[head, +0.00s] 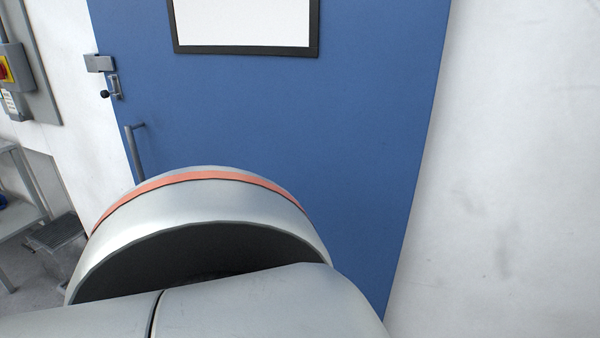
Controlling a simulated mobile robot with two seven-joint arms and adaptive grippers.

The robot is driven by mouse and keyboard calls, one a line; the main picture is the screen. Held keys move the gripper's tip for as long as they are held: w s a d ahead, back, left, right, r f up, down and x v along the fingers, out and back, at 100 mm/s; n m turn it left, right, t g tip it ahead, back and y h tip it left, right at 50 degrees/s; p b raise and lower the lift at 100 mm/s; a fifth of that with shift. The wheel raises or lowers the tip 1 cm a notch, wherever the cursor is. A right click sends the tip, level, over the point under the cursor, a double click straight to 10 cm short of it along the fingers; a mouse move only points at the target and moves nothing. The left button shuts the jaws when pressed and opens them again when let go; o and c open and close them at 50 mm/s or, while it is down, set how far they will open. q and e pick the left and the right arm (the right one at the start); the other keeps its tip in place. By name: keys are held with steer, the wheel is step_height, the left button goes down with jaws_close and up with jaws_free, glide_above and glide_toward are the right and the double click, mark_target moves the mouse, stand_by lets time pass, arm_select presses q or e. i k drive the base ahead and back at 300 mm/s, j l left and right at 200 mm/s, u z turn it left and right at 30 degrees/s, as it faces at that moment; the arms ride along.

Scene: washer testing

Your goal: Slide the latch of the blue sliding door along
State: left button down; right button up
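The blue sliding door (330,120) fills the middle of the head view, with a dark-framed white panel (245,22) at its top. The latch (116,86), a small metal piece with a dark knob, sits at the door's upper left edge, just below a grey bracket (99,63). A grey vertical handle (135,152) is below the latch. A large pale arm link of mine with an orange band covers the lower part of the door. Neither of my grippers shows in this view.
A grey switch box (16,68) with a red and yellow switch is on the wall at the far left. A grey step (58,235) and a metal frame (28,180) stand at the lower left. Bare white wall (520,150) lies right of the door.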

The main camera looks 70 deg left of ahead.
mark_target(104, 94)
steer(key=j+u, duration=0.15)
steer(key=u, duration=2.45)
